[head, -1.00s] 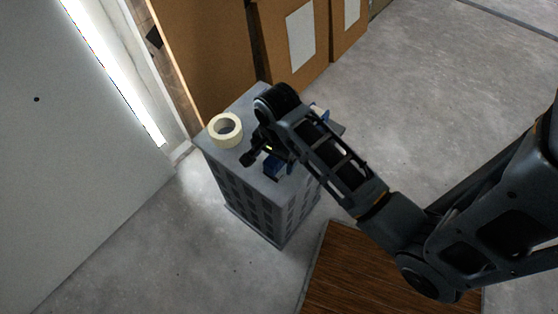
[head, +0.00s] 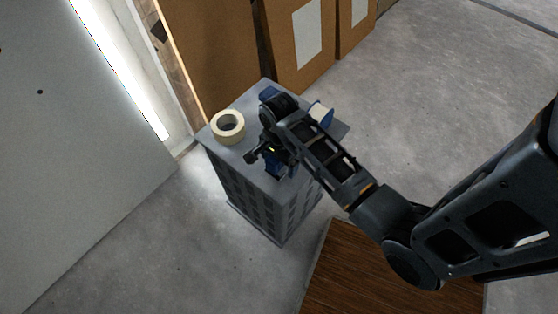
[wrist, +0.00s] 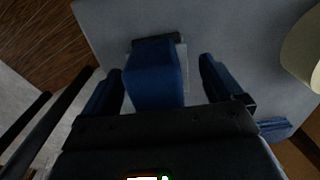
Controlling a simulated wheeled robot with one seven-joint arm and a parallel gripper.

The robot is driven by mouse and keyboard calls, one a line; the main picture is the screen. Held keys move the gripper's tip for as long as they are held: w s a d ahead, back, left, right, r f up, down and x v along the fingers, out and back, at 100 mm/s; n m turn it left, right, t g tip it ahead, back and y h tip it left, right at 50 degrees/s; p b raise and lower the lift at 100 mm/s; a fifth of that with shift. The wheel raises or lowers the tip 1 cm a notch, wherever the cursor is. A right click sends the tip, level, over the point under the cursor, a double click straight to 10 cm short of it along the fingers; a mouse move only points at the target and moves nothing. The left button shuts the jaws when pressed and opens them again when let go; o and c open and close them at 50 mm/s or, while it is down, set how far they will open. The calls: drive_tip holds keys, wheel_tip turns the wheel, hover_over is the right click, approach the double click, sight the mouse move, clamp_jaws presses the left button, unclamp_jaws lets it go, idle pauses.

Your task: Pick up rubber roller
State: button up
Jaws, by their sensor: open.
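My gripper (wrist: 160,88) is open above the top of a grey cabinet (head: 205,135). In the wrist view, its two fingers stand either side of a blue block-like thing (wrist: 153,78) with a dark strip and a pale edge at its far end. This may be the rubber roller, but its shape does not make that certain. Gaps show between it and both fingers. In the head view, a blue part (head: 275,166) shows under my wrist, near the cabinet's front edge; my arm hides much of it.
A cream tape roll (head: 228,127) lies to the left on the cabinet top. A blue-and-white thing (head: 321,113) is right of my wrist, and another blue thing (head: 269,93) is behind it. Brown boards (head: 297,45) stand behind. A wooden panel (head: 350,275) lies in front.

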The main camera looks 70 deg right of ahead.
drive_tip(key=shift+c, duration=0.3)
drive_tip(key=c, duration=1.3)
drive_tip(key=shift+o, duration=0.2)
wheel_tip(320, 180, up, 10)
drive_tip(key=shift+r, duration=0.1)
drive_tip(key=o, duration=0.6)
drive_tip(key=shift+c, duration=1.4)
drive_tip(key=shift+a, duration=0.1)
